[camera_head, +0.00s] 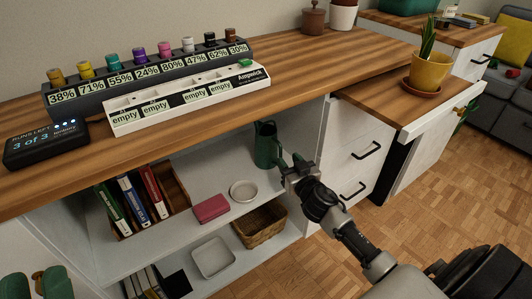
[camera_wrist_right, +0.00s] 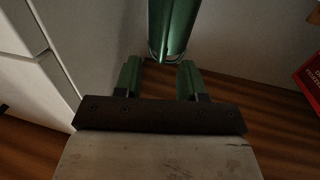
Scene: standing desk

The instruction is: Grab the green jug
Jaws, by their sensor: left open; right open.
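The green jug (camera_head: 266,144) stands upright on the upper shelf under the desk top, at the shelf's right end near the side wall. My right gripper (camera_head: 297,167) is open, just right of and in front of the jug. In the right wrist view the jug (camera_wrist_right: 173,28) is straight ahead, just beyond the open green fingertips (camera_wrist_right: 159,72) and roughly in line with the gap between them; its upper part is cut off by the frame. I see no contact. My left gripper (camera_head: 36,285) is at the bottom left corner, open and empty, partly cut off.
A white bowl (camera_head: 243,191), a red box (camera_head: 211,208) and a book rack (camera_head: 178,190) share the shelf. A wicker basket (camera_head: 262,226) and a grey tray (camera_head: 212,257) are below. White drawers (camera_head: 358,158) stand close right of the shelf; the desk top (camera_head: 300,68) overhangs it.

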